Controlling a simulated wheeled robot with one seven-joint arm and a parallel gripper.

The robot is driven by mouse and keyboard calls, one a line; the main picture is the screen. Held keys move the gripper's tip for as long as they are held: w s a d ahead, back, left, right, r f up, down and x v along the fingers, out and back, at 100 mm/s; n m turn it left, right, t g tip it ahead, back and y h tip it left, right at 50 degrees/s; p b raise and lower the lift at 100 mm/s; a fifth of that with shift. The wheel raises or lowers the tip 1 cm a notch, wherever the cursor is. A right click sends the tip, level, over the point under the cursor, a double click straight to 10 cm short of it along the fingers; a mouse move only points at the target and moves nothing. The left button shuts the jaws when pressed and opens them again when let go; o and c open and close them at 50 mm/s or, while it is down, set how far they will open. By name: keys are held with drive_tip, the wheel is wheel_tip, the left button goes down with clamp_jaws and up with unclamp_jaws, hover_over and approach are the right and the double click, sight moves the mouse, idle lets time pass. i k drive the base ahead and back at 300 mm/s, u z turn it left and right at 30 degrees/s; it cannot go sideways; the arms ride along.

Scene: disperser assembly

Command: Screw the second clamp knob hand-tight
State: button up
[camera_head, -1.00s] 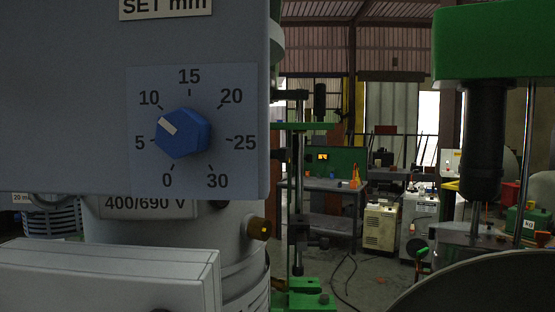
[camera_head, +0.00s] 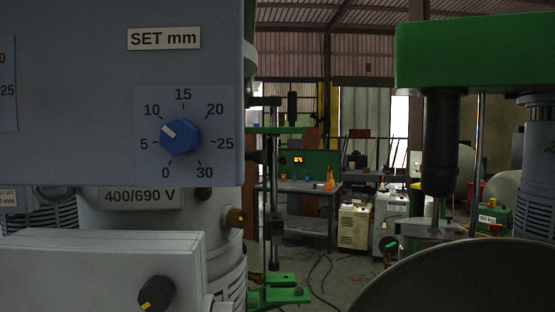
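A dark knob with a yellowish mark (camera_head: 156,294) sits on the front of a pale grey housing at the lower left. A smaller dark and yellowish knob (camera_head: 236,217) sticks out sideways from a grey cylindrical body above and right of it. I cannot tell which, if either, is the second clamp knob, or how tight they are. My gripper is not in view.
A green machine head (camera_head: 475,50) with a dark vertical cylinder (camera_head: 441,145) hangs at the right. A large grey rounded surface (camera_head: 455,285) fills the lower right. A green stand (camera_head: 278,295), a workbench (camera_head: 305,188) and cabinets (camera_head: 354,226) stand farther back.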

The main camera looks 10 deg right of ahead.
sight(259, 157)
drive_tip(key=z, duration=0.4)
drive_tip(key=k, duration=0.95)
drive_tip(key=z, duration=0.6)
drive_tip(key=i, duration=1.3)
drive_tip(key=u, duration=1)
drive_tip(key=i, duration=1.1)
drive_tip(key=u, duration=0.85)
